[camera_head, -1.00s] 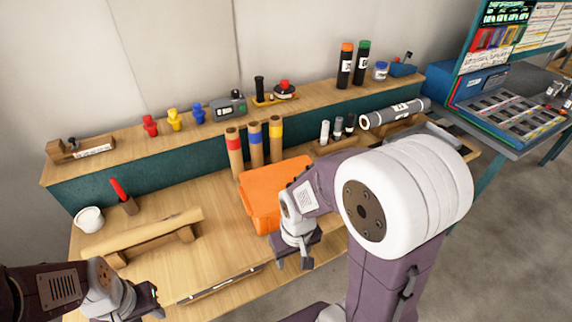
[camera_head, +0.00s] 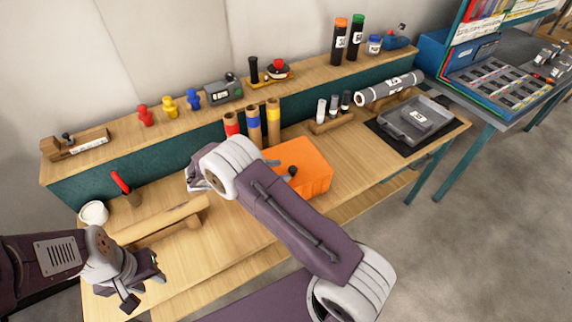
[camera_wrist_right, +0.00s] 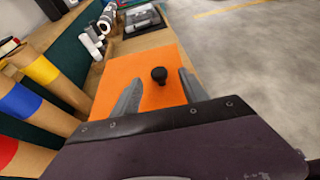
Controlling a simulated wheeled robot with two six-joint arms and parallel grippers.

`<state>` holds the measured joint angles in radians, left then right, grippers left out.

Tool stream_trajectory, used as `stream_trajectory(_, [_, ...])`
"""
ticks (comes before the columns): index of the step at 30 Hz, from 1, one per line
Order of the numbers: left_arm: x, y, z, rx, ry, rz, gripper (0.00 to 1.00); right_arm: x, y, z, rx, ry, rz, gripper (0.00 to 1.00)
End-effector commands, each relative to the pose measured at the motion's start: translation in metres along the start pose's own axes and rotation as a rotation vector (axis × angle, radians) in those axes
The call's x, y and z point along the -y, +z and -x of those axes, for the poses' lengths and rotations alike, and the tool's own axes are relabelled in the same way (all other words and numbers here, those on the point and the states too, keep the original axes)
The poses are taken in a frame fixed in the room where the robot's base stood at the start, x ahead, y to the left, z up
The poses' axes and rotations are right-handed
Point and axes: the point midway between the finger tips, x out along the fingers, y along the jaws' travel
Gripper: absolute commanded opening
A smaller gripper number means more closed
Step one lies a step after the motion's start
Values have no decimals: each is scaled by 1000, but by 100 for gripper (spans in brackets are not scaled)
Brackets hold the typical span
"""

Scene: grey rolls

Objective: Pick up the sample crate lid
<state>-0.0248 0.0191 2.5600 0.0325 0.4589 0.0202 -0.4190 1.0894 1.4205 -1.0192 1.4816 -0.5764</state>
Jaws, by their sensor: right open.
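The orange sample crate (camera_head: 312,160) stands on the workbench, its flat orange lid topped by a black knob (camera_head: 292,171). My right forearm and wrist hide its left part in the head view. In the right wrist view the orange lid (camera_wrist_right: 140,72) lies ahead, with the black knob (camera_wrist_right: 159,76) standing up from it. My right gripper (camera_wrist_right: 160,88) is open, its two grey fingers apart on either side of the knob in that picture; contact cannot be made out. My left gripper (camera_head: 145,287) is empty at the bench's front left, its fingers looking apart.
Cardboard tubes with coloured bands (camera_head: 253,125) stand behind the crate, close to my right wrist. A long brown roll (camera_head: 160,220) lies on supports at the left. A grey tray (camera_head: 410,122) on a dark mat sits at the right.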

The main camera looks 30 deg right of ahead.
Motion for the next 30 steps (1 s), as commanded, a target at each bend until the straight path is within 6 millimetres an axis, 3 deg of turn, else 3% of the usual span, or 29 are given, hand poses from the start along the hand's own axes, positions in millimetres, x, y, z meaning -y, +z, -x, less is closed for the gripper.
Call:
stream_trajectory(5, [0, -1, 5, 0, 0, 0, 36, 0, 1, -14, -1, -1, 0, 52])
stream_trajectory(13, [0, -2, 20, 0, 0, 0, 36, -2, -1, -58, -2, -4, -1, 52])
stream_trajectory(21, [0, -2, 19, 0, 0, 0, 36, -2, -2, -63, -3, 0, -2, 52])
stream_trajectory(27, [0, -2, 19, 0, 0, 0, 36, -2, -2, -63, -3, -1, -2, 0])
stream_trajectory(30, [0, -2, 19, 0, 0, 0, 36, -2, -2, -63, -2, 0, -2, 0])
